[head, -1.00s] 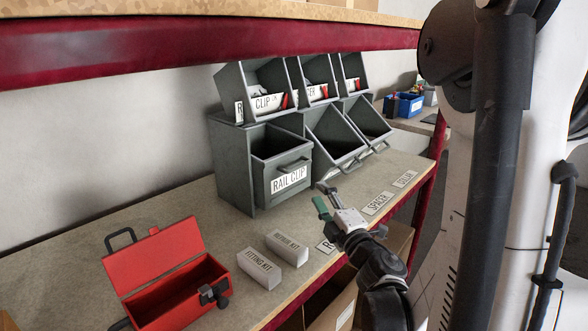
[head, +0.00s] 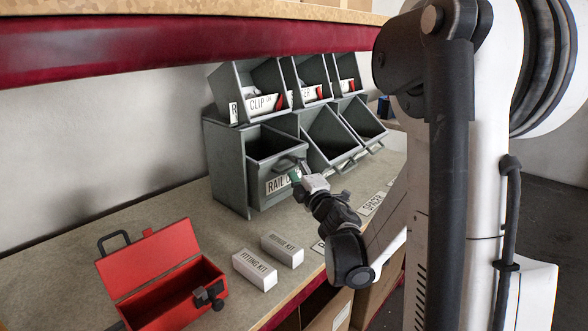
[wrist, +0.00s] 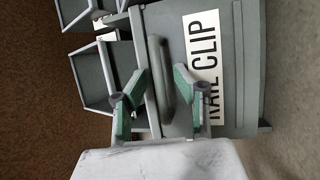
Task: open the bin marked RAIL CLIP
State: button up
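The grey bin marked RAIL CLIP (head: 256,176) is at the left of the lower row in the head view. Its labelled front stands upright, unlike the tilted bins beside it. In the wrist view, its RAIL CLIP label (wrist: 203,65) and bar handle (wrist: 161,70) are close to my gripper (wrist: 160,84). The gripper is open, with one green-padded finger on each side of the handle; I cannot tell whether either touches it. In the head view, my gripper (head: 297,173) is at the bin's front and covers part of the label.
Two lower bins (head: 330,138) to the right are tilted open. Several smaller bins (head: 250,82) sit above. A red toolbox (head: 150,262) with its lid up and two white kit boxes (head: 255,268) stand on the bench. A red shelf beam (head: 180,45) runs overhead.

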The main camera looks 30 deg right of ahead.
grip_shut()
jog(key=shift+s+f, duration=0.15)
dwell(0.6)
jog(key=shift+s+d+f+b, duration=0.25)
jog(key=shift+s+f+b, duration=0.45)
jog(key=shift+f+b, duration=0.35)
jog(key=shift+s+d+f+b, duration=0.25)
jog(key=shift+s+f+b, duration=0.4)
jog(key=shift+f+b, duration=0.4)
jog(key=shift+s+d+f+b, duration=0.25)
jog(key=shift+s+f+b, duration=0.45)
jog(key=shift+f+b, duration=0.35)
jog(key=shift+f, duration=0.1)
jog(key=shift+c, duration=2.1)
grip_release()
jog(key=shift+s, duration=0.15)
jog(key=o, duration=0.4)
